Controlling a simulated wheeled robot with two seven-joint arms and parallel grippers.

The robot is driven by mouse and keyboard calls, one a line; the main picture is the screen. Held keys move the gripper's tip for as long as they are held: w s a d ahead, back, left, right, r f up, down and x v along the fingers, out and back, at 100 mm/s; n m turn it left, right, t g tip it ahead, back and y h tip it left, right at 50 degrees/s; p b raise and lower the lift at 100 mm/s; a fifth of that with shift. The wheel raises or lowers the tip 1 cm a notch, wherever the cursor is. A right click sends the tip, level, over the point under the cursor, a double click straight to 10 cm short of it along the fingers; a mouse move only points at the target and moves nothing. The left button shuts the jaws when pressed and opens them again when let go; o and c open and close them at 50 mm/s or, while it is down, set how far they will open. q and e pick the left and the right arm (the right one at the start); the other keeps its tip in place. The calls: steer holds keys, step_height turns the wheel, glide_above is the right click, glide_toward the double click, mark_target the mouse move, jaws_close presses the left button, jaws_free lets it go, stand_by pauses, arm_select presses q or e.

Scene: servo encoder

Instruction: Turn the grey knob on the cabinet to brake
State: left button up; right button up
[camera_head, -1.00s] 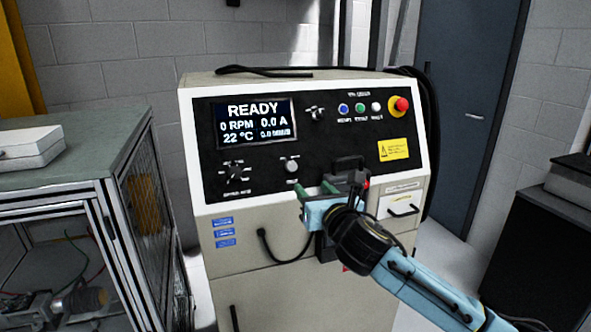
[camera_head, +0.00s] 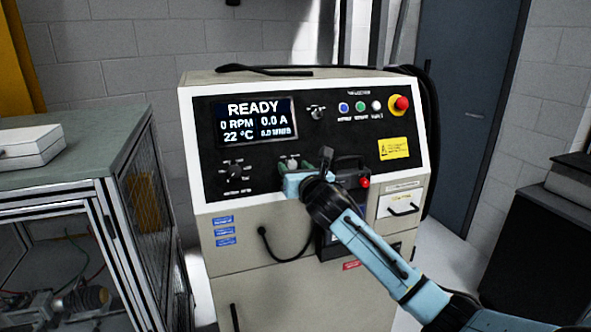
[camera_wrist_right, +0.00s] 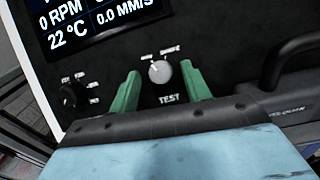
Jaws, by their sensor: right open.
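The grey knob (camera_wrist_right: 160,71) is on the cabinet's black panel, above the word TEST. Two small labels sit above it, too blurred to read surely; its mark seems to point up and left. In the head view the knob (camera_head: 293,162) is partly hidden by my right gripper. My right gripper (camera_head: 294,168) is open in front of the panel, its green fingers on either side of the knob with gaps showing in the wrist view. I cannot tell whether the tips reach past the knob's face. My left gripper is not in view.
A black selector knob (camera_head: 235,172) is left of the grey knob, and a screen (camera_head: 257,122) reading READY is above. A black handle (camera_wrist_right: 295,60) is close on the right. A red emergency button (camera_head: 400,104) is at the upper right. A workbench (camera_head: 80,165) stands at left.

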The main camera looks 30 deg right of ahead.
steer(key=shift+c, duration=0.4)
steer(key=c, duration=0.9)
steer(key=shift+m, duration=0.5)
steer(key=m+h+p, duration=0.1)
steer(key=m, duration=0.1)
steer(key=m+g+h+p, duration=0.1)
steer(key=m, duration=0.1)
steer(key=m+h+p, duration=0.1)
steer(key=m+p, duration=0.1)
steer(key=m, duration=0.1)
steer(key=shift+w+a+r+g, duration=0.1)
steer(key=shift+a+r+g, duration=0.05)
steer(key=shift+a+g, duration=0.2)
steer(key=m+g+p, duration=0.1)
steer(key=m, duration=0.1)
steer(key=m+g+h+p, duration=0.1)
steer(key=m, duration=0.2)
steer(key=shift+w+r+h+p, duration=0.1)
steer(key=shift+h+p, duration=0.2)
steer(key=shift+m+g+h+p, duration=0.35)
steer(key=shift+m+p, duration=0.15)
steer(key=shift+m, duration=0.5)
steer(key=shift+a, duration=0.1)
